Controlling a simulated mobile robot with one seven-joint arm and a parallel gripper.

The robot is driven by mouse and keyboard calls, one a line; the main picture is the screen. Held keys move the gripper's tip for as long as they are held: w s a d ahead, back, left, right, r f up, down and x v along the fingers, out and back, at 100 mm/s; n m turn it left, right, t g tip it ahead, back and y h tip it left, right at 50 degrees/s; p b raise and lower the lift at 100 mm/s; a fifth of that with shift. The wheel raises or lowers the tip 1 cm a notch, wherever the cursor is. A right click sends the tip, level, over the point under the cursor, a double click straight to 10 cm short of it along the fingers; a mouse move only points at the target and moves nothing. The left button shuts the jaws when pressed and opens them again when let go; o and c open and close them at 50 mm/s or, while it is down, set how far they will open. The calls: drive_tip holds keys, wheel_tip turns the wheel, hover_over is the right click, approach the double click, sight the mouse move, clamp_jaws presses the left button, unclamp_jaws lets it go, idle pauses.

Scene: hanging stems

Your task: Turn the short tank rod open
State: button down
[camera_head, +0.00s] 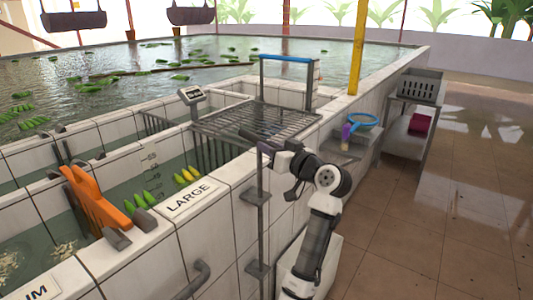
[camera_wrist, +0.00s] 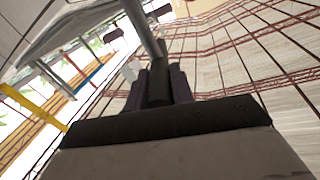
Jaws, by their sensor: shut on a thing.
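A thin grey upright rod (camera_head: 261,225) stands against the tiled tank's outer wall, running through two small brackets. I take it to be the short tank rod. My gripper (camera_head: 262,147) is at the rod's upper end, beside the metal grate. In the wrist view, my gripper (camera_wrist: 159,85) is shut on a dark piece at the end of a grey bar (camera_wrist: 142,25), with a dark finger on each side. The bar runs up and left out of view. The exact grip is small and partly hidden in the head view.
An orange device (camera_head: 93,203) sits at left. A low shelf (camera_head: 399,143) stands right; the tiled floor (camera_head: 440,210) there is clear.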

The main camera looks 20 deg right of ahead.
drive_tip(key=shift+w+d+n+g+y+b, duration=0.15)
drive_tip(key=shift+d+n+g+y+b, duration=0.15)
drive_tip(key=shift+n+g+y, duration=0.55)
drive_tip(key=shift+w+d+n+g+y+b, duration=0.15)
drive_tip(key=shift+d+n+g+y+b, duration=0.3)
drive_tip(key=shift+y, duration=0.7)
drive_tip(key=shift+a+n, duration=0.25)
drive_tip(key=shift+n, duration=0.05)
drive_tip(key=c, duration=1.2)
unclamp_jaws()
drive_tip(key=shift+d, duration=0.1)
drive_tip(key=b+v, duration=0.2)
drive_tip(key=v, duration=1.1)
drive_tip(key=shift+s+d+b, duration=0.25)
drive_tip(key=shift+d+b, duration=0.05)
drive_tip(key=shift+f, duration=0.15)
